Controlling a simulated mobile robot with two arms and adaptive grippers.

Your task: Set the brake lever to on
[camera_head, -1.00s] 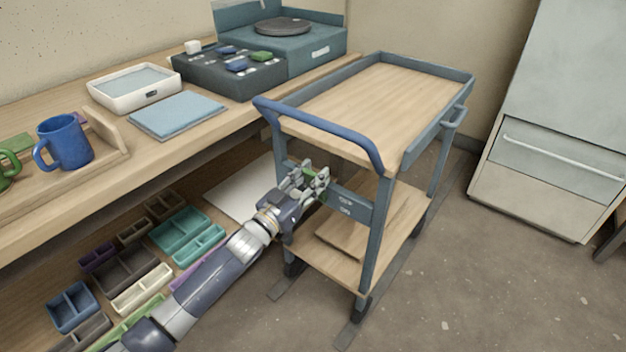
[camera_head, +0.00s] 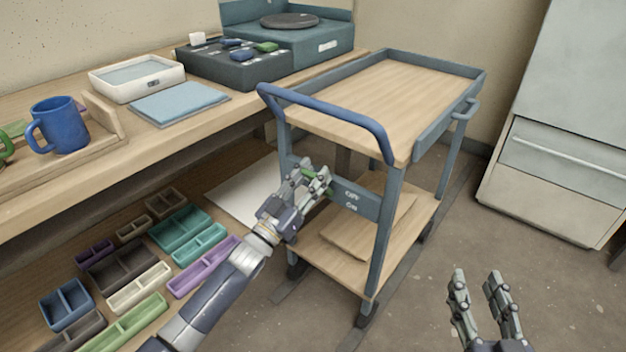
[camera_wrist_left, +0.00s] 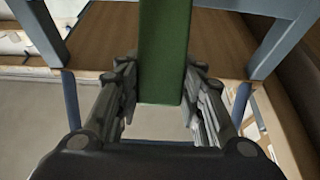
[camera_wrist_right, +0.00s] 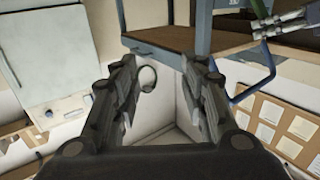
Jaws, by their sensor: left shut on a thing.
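The cart (camera_head: 385,98) stands beside the workbench, with a blue push handle (camera_head: 330,112). A grey plate (camera_head: 362,200) with small white markings, too small to read, is on its near end below the handle. The green brake lever (camera_wrist_left: 164,50) runs down between my left gripper's fingers in the left wrist view. My left gripper (camera_head: 318,178) is shut on the lever at the plate's left part and hides much of it in the head view. My right gripper (camera_head: 475,278) is open and empty, over the floor right of the cart.
The workbench (camera_head: 150,145) on the left carries a blue mug (camera_head: 58,125), a white tray and a dark control box. Several coloured bins fill its lower shelf. A grey cabinet (camera_head: 560,130) stands at the right. The floor between cart and cabinet is clear.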

